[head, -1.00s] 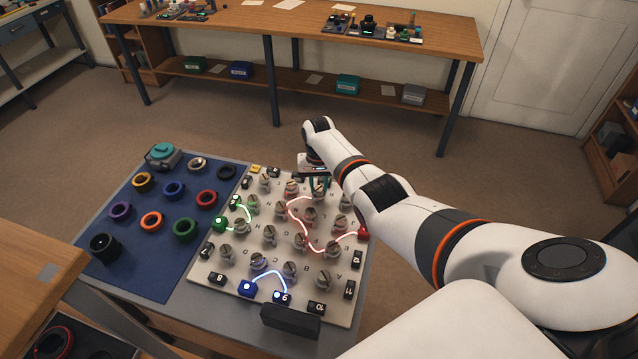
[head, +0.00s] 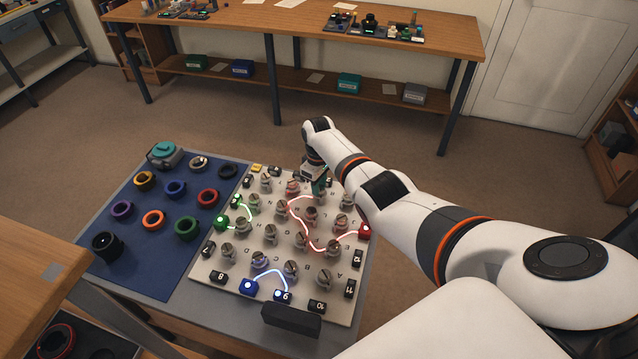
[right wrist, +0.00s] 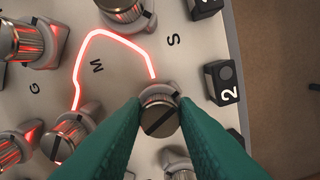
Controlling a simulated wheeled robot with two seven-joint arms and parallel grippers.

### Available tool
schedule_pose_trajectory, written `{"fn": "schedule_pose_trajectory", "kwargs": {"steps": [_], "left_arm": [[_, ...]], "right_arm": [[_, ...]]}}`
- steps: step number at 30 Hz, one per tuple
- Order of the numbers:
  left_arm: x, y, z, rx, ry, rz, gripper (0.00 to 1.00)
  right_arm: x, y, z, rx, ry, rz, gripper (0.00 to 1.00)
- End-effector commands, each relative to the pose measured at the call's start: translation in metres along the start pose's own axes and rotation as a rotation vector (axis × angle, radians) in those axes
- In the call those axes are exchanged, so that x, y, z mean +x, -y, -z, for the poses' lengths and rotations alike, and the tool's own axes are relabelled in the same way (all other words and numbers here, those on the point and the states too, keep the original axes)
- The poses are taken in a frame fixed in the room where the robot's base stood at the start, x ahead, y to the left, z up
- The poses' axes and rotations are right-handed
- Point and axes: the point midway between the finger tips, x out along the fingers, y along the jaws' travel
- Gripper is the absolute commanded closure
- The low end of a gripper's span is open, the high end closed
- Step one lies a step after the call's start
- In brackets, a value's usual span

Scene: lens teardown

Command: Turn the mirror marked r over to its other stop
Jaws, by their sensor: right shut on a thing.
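The board (head: 212,262) carries several round mirror knobs with slotted tops and printed letters. My right gripper (head: 319,192) is at the board's far right part. In the right wrist view its teal fingers (right wrist: 160,118) are shut on a mirror knob (right wrist: 158,112) with a dark diagonal slot. A red light line ends at this knob. The letters S, M and G show nearby, but the held knob's own letter is hidden, so I cannot read whether it is r. My left gripper is not in view.
A black block marked 2 (right wrist: 223,84) stands close to the held knob. Other mirror knobs (right wrist: 70,135) are close by. A blue mat (head: 150,270) with coloured rings lies left of the board. A black bar (head: 291,316) sits at its near edge.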

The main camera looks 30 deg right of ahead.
Motion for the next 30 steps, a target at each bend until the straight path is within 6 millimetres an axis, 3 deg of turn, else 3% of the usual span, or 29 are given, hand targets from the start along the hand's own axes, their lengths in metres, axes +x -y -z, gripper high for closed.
{"fn": "schedule_pose_trajectory", "kwargs": {"steps": [12, 30], "left_arm": [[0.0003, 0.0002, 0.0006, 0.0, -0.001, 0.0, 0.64], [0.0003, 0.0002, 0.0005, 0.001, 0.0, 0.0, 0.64]], "right_arm": [[-0.0006, -0.0005, -0.0005, -0.253, 0.002, 0.002, 0.96], [-0.0005, -0.001, -0.0005, -0.318, 0.002, 0.002, 0.96]]}}
